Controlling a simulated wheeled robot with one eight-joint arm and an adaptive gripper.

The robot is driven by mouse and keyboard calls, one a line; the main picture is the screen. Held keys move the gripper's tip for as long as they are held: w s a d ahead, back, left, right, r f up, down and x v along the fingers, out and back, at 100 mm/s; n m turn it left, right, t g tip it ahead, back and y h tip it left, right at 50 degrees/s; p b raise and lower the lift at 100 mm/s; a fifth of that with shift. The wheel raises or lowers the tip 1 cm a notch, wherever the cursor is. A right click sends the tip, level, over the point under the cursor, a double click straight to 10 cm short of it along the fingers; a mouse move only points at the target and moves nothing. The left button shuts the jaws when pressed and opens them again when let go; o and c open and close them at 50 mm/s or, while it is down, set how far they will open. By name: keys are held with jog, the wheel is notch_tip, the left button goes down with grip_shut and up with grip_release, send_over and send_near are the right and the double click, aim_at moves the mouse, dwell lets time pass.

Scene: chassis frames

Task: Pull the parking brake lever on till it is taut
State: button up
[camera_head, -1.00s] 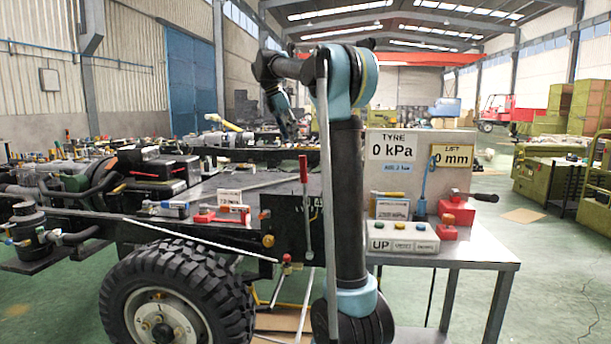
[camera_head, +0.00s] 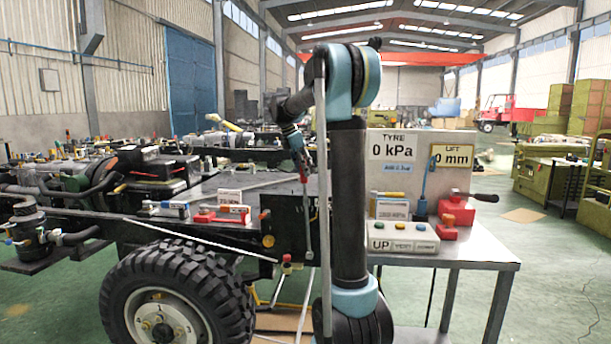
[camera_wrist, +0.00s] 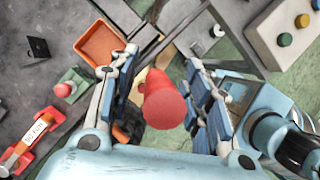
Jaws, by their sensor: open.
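The parking brake lever (camera_head: 308,222) stands nearly upright at the side of the chassis, a thin grey shaft with a red grip at its top. In the wrist view its red grip (camera_wrist: 163,100) shows end-on, between my two fingers. My gripper (camera_head: 301,160) points down over the top of the lever in the head view. In the wrist view my gripper (camera_wrist: 161,60) is open, with a finger on each side of the red grip and visible gaps. The lever's lower part is hidden in the wrist view.
A control box (camera_head: 403,245) and a red block with a black handle (camera_head: 457,212) stand on the metal table to the right. A red tool (camera_head: 221,217) lies on the chassis to the left. The large wheel (camera_head: 170,300) is below. An orange tray (camera_wrist: 100,42) shows in the wrist view.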

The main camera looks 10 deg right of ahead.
jog(key=shift+x, duration=1)
grip_shut()
